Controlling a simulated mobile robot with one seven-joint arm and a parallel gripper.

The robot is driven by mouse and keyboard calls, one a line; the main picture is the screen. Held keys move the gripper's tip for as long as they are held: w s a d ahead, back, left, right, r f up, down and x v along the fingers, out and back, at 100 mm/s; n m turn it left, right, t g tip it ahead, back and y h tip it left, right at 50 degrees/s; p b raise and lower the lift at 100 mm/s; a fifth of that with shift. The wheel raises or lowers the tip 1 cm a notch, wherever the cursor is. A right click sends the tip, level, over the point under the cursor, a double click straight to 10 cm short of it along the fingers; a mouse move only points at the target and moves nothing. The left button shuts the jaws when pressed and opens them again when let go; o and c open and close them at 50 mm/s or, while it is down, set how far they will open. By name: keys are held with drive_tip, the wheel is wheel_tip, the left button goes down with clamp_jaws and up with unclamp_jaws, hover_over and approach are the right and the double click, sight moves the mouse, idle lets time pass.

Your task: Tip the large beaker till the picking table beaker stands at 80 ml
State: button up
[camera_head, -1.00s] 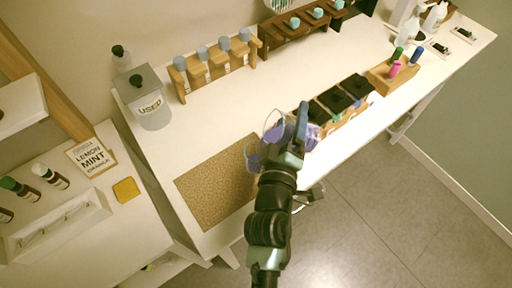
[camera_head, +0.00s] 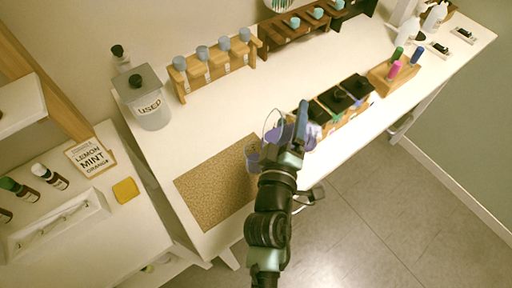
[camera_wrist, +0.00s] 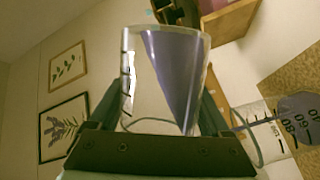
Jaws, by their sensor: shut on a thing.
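My gripper (camera_wrist: 165,135) is shut on the large beaker (camera_wrist: 127,95), a clear glass with dark graduation marks. In the wrist view its purple liquid lies as a slanted wedge, so the beaker is tilted. In the head view the large beaker (camera_head: 272,126) is partly hidden by my gripper (camera_head: 290,140). The picking table beaker (camera_head: 252,158) stands below and left of it, by the cork mat's right edge, mostly hidden. In the wrist view this beaker (camera_wrist: 262,140) shows at the right edge with purple liquid and marks near 80. The exact level cannot be read.
Black-lidded containers (camera_head: 335,99) stand close right of my gripper. The USED jar (camera_head: 150,112) and a wooden bottle rack (camera_head: 215,72) stand behind. The white table (camera_head: 225,112) is clear between.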

drive_tip(key=shift+a+f+n+b, duration=0.1)
drive_tip(key=shift+n+b, duration=0.6)
drive_tip(key=shift+b, duration=0.35)
idle(3.5)
idle(0.6)
drive_tip(key=shift+m+p, duration=1)
drive_tip(key=shift+p, duration=0.2)
drive_tip(key=shift+f+m, duration=0.25)
drive_tip(key=shift+m, duration=0.15)
drive_tip(key=shift+p, duration=0.3)
drive_tip(key=shift+d+r+g+p, duration=0.2)
drive_tip(key=shift+g+p, duration=0.1)
drive_tip(key=shift+p, duration=0.1)
drive_tip(key=shift+d+r+m+y+p, duration=0.1)
drive_tip(key=shift+d+m+y+p, duration=0.15)
drive_tip(key=shift+m+p, duration=0.45)
drive_tip(key=p, duration=0.2)
drive_tip(key=m+p, duration=0.1)
drive_tip(key=p, duration=0.1)
drive_tip(key=shift+w+d+g+y+p, duration=0.1)
drive_tip(key=shift+d+g+y+p, duration=0.15)
drive_tip(key=shift+d+g+p, duration=0.05)
drive_tip(key=shift+m+p, duration=0.4)
drive_tip(key=shift+p, duration=0.45)
